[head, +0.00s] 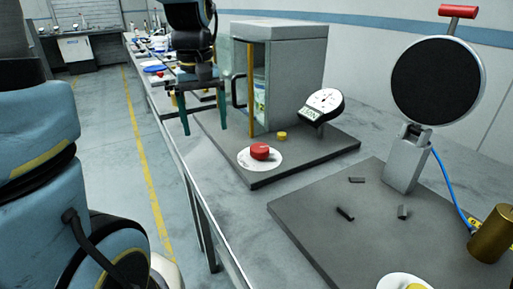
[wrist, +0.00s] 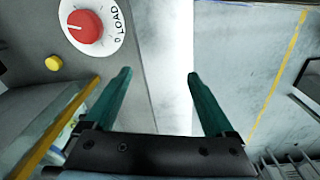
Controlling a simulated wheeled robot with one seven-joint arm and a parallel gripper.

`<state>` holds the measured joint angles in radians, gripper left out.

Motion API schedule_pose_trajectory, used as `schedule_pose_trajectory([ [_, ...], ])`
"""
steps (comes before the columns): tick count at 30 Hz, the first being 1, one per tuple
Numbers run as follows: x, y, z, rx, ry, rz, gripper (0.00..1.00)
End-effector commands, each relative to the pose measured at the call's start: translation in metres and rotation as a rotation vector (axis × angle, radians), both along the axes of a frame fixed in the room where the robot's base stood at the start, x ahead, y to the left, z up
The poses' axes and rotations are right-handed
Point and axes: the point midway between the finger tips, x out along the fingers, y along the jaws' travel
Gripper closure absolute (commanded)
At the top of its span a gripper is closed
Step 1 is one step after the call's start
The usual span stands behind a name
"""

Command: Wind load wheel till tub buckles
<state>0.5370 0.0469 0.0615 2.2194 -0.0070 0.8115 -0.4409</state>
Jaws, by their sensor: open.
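The load wheel (head: 260,152) is a red knob on a white dial plate at the front of a grey base. In the wrist view the red knob (wrist: 85,27) has a white pointer line, and its plate reads "LOAD" and "0". The grey test cabinet (head: 285,75) stands behind it; its yellow-edged door (head: 250,90) seems to stand open. What is inside, including any tub, is mostly hidden. A round gauge (head: 325,102) leans on the cabinet's right. My gripper (head: 204,130) is open and empty, left of the wheel and apart from it; in the wrist view its fingers (wrist: 158,75) point past the bench edge.
A small yellow button (head: 281,136) sits behind the wheel. A second base plate (head: 340,205) at right carries a round black disc (head: 437,80) on a post, dark small pieces and a brass cylinder (head: 493,235). The floor aisle at left is clear.

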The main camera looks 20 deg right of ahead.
Motion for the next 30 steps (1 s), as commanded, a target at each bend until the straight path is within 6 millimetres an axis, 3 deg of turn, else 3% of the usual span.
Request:
schedule_pose_trajectory([
  [1,-0.003,-0.027,0.005,-0.001,0.006,-0.005,0.11],
  [3,-0.011,-0.055,0.017,0.005,0.022,0.009,0.11],
  [9,-0.034,-0.105,0.045,0.023,0.049,0.044,0.11],
  [13,-0.041,-0.116,0.052,0.029,0.056,0.057,0.11],
  [17,-0.042,-0.116,0.044,0.032,0.059,0.060,0.11],
  [30,-0.043,-0.115,-0.032,0.034,0.060,0.058,0.11],
])
